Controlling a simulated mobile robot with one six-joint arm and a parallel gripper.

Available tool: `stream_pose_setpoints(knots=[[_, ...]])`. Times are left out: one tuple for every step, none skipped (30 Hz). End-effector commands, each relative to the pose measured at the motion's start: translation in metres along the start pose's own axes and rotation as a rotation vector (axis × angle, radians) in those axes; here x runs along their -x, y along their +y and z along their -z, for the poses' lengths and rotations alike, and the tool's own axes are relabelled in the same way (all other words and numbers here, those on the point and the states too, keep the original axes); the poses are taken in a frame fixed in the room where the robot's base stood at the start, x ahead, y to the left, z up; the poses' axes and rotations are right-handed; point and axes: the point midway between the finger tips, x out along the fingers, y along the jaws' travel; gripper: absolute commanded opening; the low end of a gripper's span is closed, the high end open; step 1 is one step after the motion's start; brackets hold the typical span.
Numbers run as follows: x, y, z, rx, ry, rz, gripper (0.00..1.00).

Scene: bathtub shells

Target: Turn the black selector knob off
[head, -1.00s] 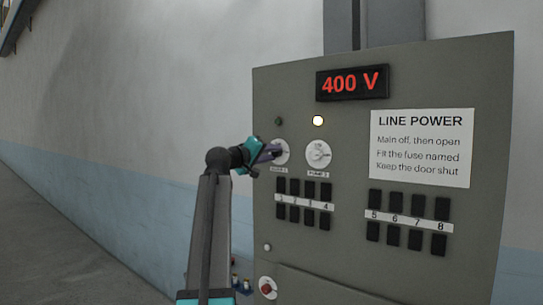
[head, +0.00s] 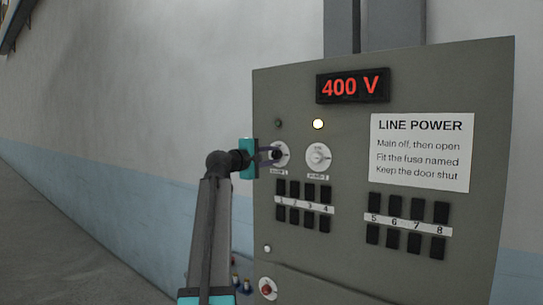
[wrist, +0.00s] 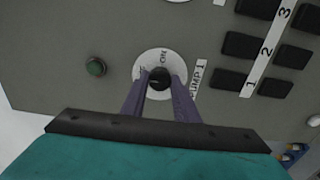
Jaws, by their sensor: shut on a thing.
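The black selector knob (wrist: 159,78) sits on a round white dial (wrist: 147,61) marked "ON", beside a "PUMP 1" label (wrist: 197,77). In the head view the knob (head: 277,154) is the left one of two on the grey panel. My gripper (wrist: 159,84) is shut on this knob, with one purple finger on each side of it. In the head view my gripper (head: 271,155) reaches it from the left. The fingers partly cover the dial, and I cannot read the knob's setting.
A second knob (head: 318,157) stands close to the right, below a lit lamp (head: 318,124). The lamp (head: 279,123) above the held knob is dark. Black fuse blocks (head: 304,203) lie below. The display (head: 352,84) reads 400 V. A red button (head: 268,288) is low down.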

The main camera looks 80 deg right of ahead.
Motion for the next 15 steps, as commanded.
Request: stream_pose_setpoints(knots=[[0.0002,0.0021,0.0018,0.005,0.005,-0.004,0.05],[0.0001,0.0021,0.0018,0.007,0.005,-0.004,0.05],[0.0001,0.002,0.0018,0.008,0.005,-0.005,0.05],[0.0001,0.002,0.0018,0.009,0.005,-0.005,0.05],[0.0001,0.002,0.0018,0.009,0.005,-0.005,0.05],[0.0001,0.002,0.0018,0.009,0.005,-0.005,0.05],[0.0001,0.002,0.0018,0.009,0.005,-0.005,0.05],[0.0001,0.002,0.0019,0.009,0.005,-0.005,0.05],[0.0001,0.002,0.0018,0.009,0.005,-0.005,0.05],[0.0001,0.002,0.0018,0.009,0.005,-0.005,0.05],[0.0001,0.002,0.0018,0.009,0.005,-0.005,0.05],[0.0,0.002,0.0018,0.008,0.005,-0.005,0.05],[0.0,0.002,0.0018,0.008,0.005,-0.005,0.32],[0.0,0.0019,0.0017,0.008,0.005,-0.005,0.38],[0.0,0.0018,0.0015,0.008,0.004,-0.004,0.44]])
